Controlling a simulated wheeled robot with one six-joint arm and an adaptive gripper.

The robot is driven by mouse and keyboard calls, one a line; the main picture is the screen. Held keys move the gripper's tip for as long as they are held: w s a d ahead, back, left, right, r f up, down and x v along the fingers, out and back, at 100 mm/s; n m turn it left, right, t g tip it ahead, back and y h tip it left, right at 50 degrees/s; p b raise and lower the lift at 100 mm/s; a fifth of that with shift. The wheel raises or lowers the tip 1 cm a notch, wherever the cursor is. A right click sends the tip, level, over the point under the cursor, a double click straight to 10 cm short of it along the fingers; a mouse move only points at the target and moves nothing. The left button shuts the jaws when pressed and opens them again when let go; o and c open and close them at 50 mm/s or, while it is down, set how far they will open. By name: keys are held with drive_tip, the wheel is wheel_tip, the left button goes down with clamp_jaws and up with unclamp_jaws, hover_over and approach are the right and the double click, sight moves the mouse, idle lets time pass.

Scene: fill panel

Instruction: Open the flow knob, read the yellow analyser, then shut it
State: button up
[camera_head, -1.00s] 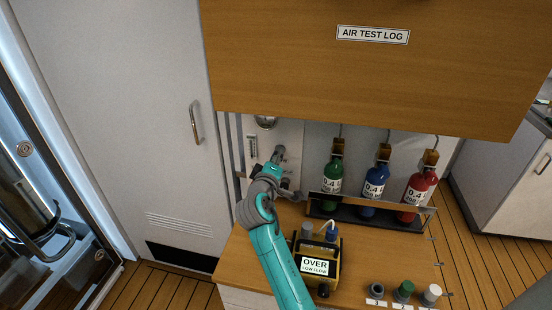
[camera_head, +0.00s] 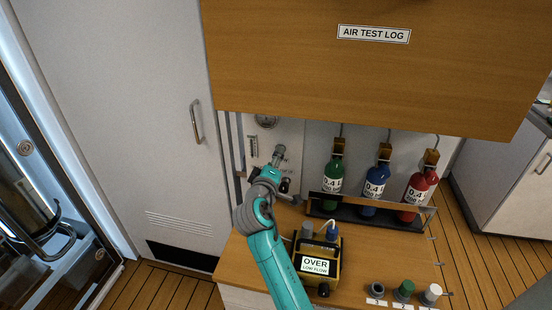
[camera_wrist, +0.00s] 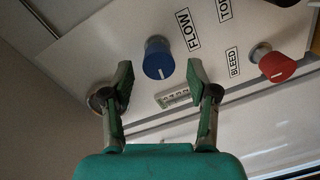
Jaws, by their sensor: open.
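The blue flow knob (camera_wrist: 158,58), with a white mark and a FLOW label, sits on the white panel in the wrist view. My gripper (camera_wrist: 158,76) is open, its two green-padded fingers apart on either side of the knob's near end in the picture; I cannot tell whether they touch it. In the head view my gripper (camera_head: 278,152) is at the panel (camera_head: 291,135) and the flow knob cannot be made out. The yellow analyser (camera_head: 332,283) stands on the wooden counter, its screen reading OVER, LOW FLOW.
A red BLEED knob (camera_wrist: 278,66) is right of the flow knob. Green (camera_head: 333,180), blue (camera_head: 374,186) and red (camera_head: 416,191) bottles stand in a rack right of the panel. A wooden cabinet (camera_head: 300,60) overhangs. Several small caps line the counter front.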

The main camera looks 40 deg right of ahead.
drive_tip(key=v, duration=1)
idle(1.2)
drive_tip(key=w+d+m, duration=0.2)
drive_tip(key=d+m, duration=0.1)
drive_tip(key=m, duration=0.1)
drive_tip(key=w+d+m, duration=0.3)
drive_tip(key=d+m, duration=0.1)
drive_tip(key=w+d+m, duration=0.2)
drive_tip(key=d+m, duration=0.1)
drive_tip(key=m, duration=0.2)
drive_tip(key=shift+w+d+f, duration=0.25)
drive_tip(key=shift+w+f, duration=0.15)
idle(0.3)
clamp_jaws()
